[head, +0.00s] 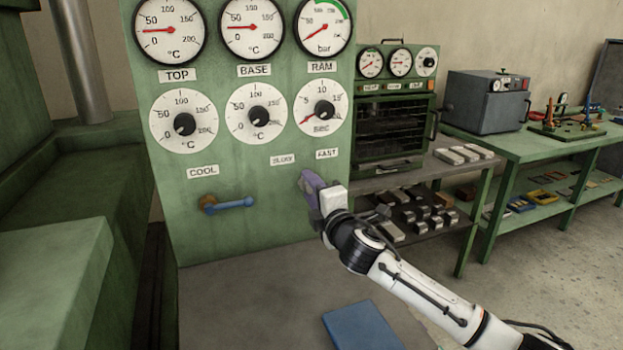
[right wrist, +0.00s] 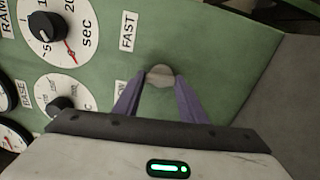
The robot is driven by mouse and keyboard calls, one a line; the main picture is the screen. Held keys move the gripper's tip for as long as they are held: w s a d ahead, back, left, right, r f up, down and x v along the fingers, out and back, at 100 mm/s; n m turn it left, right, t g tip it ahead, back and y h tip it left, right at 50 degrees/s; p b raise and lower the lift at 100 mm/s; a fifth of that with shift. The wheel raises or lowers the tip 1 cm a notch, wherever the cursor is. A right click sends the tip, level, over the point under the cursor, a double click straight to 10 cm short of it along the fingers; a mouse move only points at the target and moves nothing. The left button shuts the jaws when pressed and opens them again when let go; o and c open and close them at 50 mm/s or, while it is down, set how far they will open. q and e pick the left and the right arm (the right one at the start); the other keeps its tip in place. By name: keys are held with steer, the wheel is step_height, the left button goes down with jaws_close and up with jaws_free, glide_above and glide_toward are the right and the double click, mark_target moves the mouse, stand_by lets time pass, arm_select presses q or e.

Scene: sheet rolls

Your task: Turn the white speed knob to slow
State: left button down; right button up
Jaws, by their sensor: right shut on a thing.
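The white speed knob (right wrist: 160,73) is a pale round shape on the green panel between my right fingertips in the right wrist view. In the head view my right gripper hides it. My right gripper (head: 312,188) is at the panel below the SLOW label (head: 283,160) and the FAST label (head: 327,154). Its purple fingers (right wrist: 160,84) are shut on the knob, one on each side. The FAST label (right wrist: 128,32) also shows in the right wrist view. I cannot tell which label the knob points to. My left gripper is not in view.
Several gauges and black-knobbed dials fill the panel (head: 220,185) above. A blue lever (head: 232,204) sticks out below the COOL label (head: 202,171). A blue slab (head: 362,327) lies below my right arm. A rack with metal blocks (head: 425,213) stands to the right.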

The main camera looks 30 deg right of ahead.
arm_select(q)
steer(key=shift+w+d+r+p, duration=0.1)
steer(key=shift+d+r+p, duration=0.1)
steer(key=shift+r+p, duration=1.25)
arm_select(e)
steer(key=shift+f+n, duration=0.1)
steer(key=shift+n, duration=3.3)
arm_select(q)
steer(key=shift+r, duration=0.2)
arm_select(e)
steer(key=o, duration=1.1)
steer(key=shift+c, duration=0.2)
arm_select(q)
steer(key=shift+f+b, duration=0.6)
steer(key=shift+b, duration=0.25)
arm_select(e)
steer(key=v, duration=1)
